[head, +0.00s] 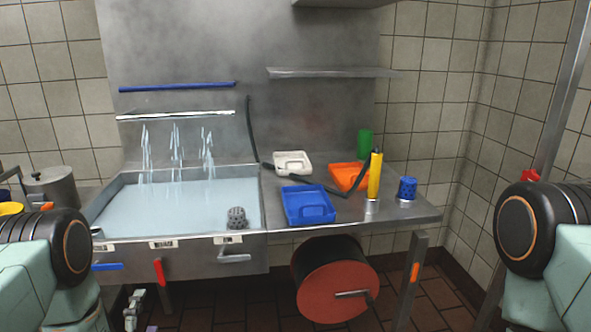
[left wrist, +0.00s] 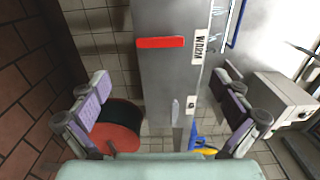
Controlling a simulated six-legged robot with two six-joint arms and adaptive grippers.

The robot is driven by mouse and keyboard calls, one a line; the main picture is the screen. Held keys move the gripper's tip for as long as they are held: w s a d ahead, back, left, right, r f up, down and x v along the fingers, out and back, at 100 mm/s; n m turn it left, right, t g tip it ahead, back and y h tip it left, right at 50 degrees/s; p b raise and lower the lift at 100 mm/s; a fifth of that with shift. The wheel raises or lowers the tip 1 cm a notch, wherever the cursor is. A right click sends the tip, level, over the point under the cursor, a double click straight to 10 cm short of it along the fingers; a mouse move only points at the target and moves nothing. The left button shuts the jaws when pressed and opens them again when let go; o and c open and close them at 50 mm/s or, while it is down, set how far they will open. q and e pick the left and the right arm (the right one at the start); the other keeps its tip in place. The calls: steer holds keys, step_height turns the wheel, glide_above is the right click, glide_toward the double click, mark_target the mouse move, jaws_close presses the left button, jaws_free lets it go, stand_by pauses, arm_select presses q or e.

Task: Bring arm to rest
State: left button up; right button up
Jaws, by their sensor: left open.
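My left gripper (head: 138,312) shows at the lower left of the head view, low and below the front of the sink unit. The left wrist view shows its two padded fingers (left wrist: 160,88) spread wide, with nothing between them. My left arm's dark joint and pale green link are at the left edge of the head view. My right arm's joint and link are at the right edge; its gripper is out of view.
The sink (head: 175,205) has a red handle (head: 160,272), also in the left wrist view (left wrist: 160,42). Blue tray (head: 305,217), orange tray (head: 335,178), white tray (head: 292,157) and yellow bottle (head: 375,176) stand on the counter. A red reel (head: 325,293) hangs below.

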mark_target(160, 275)
arm_select(q)
steer(key=x, duration=1.1)
steer(key=shift+d, duration=0.1)
steer(key=shift+s, duration=0.1)
